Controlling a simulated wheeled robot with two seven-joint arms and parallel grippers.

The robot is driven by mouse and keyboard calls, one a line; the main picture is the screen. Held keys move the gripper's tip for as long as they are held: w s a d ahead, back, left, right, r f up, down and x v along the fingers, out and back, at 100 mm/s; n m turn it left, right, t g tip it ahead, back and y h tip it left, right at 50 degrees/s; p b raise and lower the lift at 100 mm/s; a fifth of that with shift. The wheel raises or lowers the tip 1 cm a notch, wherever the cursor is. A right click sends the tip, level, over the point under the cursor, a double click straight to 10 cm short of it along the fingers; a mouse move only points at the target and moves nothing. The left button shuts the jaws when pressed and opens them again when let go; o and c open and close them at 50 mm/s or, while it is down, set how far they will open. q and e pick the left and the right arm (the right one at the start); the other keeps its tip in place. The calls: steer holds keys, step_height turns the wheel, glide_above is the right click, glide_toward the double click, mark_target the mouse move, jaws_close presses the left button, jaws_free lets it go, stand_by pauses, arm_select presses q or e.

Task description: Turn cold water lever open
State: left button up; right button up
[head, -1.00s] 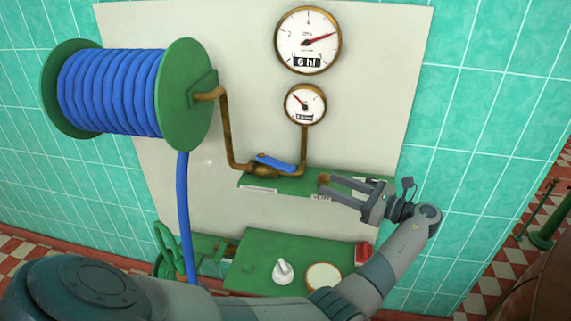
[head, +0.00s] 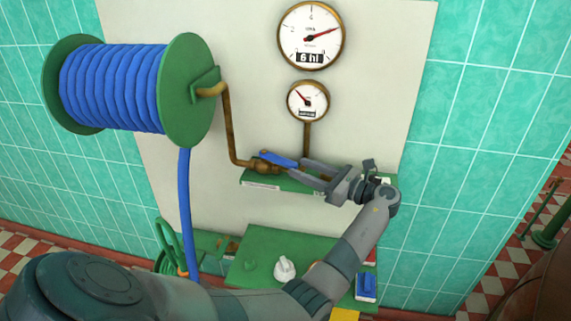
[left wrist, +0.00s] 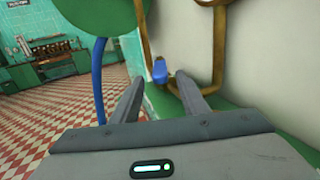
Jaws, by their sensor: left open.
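The blue lever (head: 277,158) sits on a brass valve (head: 262,165) in the copper pipe, above a green shelf. It lies nearly along the shelf, sloping slightly down to the right. My left gripper (head: 297,170) is open, with its fingertips by the lever's right end. In the left wrist view, the lever's blue end (left wrist: 160,71) appears between the two fingertips (left wrist: 160,85). I cannot tell whether either finger touches it. My right gripper is not in view.
A green reel (head: 187,90) with blue hose hangs at left. Two round gauges (head: 312,36) are on the white panel above. A copper pipe (head: 306,137) rises just behind the fingers.

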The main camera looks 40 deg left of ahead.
mark_target(285, 161)
arm_select(q)
steer(key=a, duration=0.3)
steer(key=a+b, duration=0.1)
steer(key=shift+s+a+f, duration=0.1)
steer(key=shift+s+a, duration=0.1)
steer(key=shift+s, duration=0.1)
steer(key=shift+s+a, duration=0.1)
steer(key=shift+a, duration=1.05)
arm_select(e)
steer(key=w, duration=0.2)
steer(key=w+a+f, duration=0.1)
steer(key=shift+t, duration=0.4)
arm_select(q)
jaws_close()
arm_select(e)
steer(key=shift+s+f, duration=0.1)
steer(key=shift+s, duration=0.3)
